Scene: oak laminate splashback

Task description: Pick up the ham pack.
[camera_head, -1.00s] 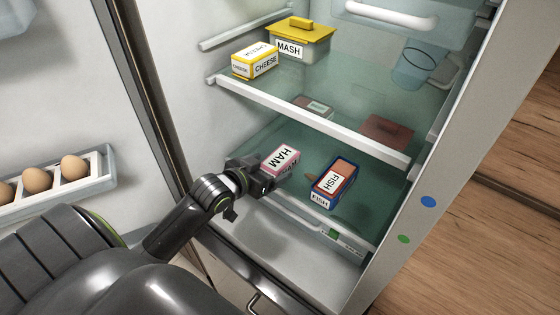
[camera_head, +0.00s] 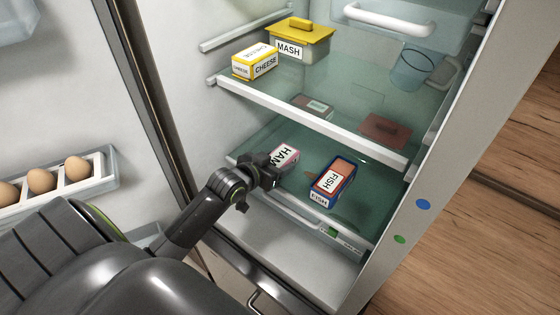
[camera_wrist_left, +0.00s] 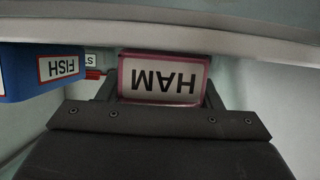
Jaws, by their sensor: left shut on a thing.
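The ham pack (camera_head: 286,153) is a small pink-edged box with a white HAM label, over the lower glass shelf of the open fridge. My left gripper (camera_head: 277,166) reaches in from the left and is shut on the ham pack. In the left wrist view the ham pack (camera_wrist_left: 163,79) sits between the two fingers of the left gripper (camera_wrist_left: 160,92), its label upside down. I cannot tell whether the pack touches the shelf. My right gripper is not in view.
A blue fish box (camera_head: 333,182) stands just right of the ham pack. The upper shelf (camera_head: 310,118) holds a cheese box (camera_head: 255,61) and a yellow-lidded mash tub (camera_head: 300,38). An egg rack (camera_head: 60,185) hangs on the door at left.

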